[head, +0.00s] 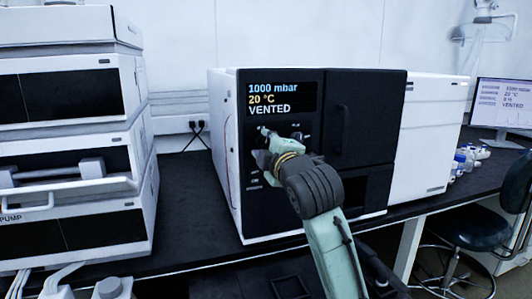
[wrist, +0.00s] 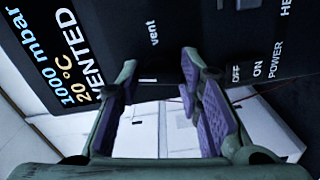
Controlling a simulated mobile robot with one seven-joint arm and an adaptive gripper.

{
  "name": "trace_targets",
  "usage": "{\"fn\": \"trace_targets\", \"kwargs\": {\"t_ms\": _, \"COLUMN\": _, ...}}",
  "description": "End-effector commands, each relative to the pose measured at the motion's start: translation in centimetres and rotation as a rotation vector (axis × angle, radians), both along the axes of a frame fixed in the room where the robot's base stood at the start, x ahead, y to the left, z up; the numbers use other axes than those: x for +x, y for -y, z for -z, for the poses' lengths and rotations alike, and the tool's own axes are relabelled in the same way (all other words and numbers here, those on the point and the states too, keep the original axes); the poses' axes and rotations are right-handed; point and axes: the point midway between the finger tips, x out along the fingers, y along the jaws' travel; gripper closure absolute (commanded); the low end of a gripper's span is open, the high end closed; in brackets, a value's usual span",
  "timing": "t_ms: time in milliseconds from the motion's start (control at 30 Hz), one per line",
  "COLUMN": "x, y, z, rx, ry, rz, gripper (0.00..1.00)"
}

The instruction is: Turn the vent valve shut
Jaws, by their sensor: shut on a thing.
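The vent valve (wrist: 160,72) is a dark knob on the dark front panel, under the "vent" label in the wrist view. It hardly stands out from the panel, and its exact turn is hard to read. My gripper (wrist: 159,66) reaches the panel with its two purple-padded fingers on either side of the knob, shut on it. In the head view my gripper (head: 281,136) is at the panel below the display and hides the valve. The display (head: 281,98) reads 1000 mbar, 20 °C and VENTED.
The white oven-like unit (head: 226,150) has a dark door with a handle (head: 343,128) right of my gripper. OFF and ON POWER markings (wrist: 257,70) lie beside my right finger. A stack of instruments (head: 70,150) stands at left. Small bottles (head: 466,158) and a monitor (head: 503,103) are at right.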

Motion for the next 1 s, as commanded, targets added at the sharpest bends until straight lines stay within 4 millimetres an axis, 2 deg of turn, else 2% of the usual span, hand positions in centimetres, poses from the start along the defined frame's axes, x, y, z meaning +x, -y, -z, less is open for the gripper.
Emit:
{"fn": "trace_targets", "kwargs": {"t_ms": 400, "x": -0.03, "y": -0.02, "z": 0.07, "rx": -0.185, "ry": 0.060, "rz": -0.001, "gripper": 0.95}}
{"fn": "trace_targets", "kwargs": {"t_ms": 967, "x": -0.02, "y": -0.05, "z": 0.01, "rx": -0.214, "ry": 0.070, "rz": -0.001, "gripper": 0.95}}
{"fn": "trace_targets", "kwargs": {"t_ms": 1000, "x": -0.02, "y": -0.05, "z": 0.01, "rx": -0.214, "ry": 0.070, "rz": -0.001, "gripper": 0.66}}
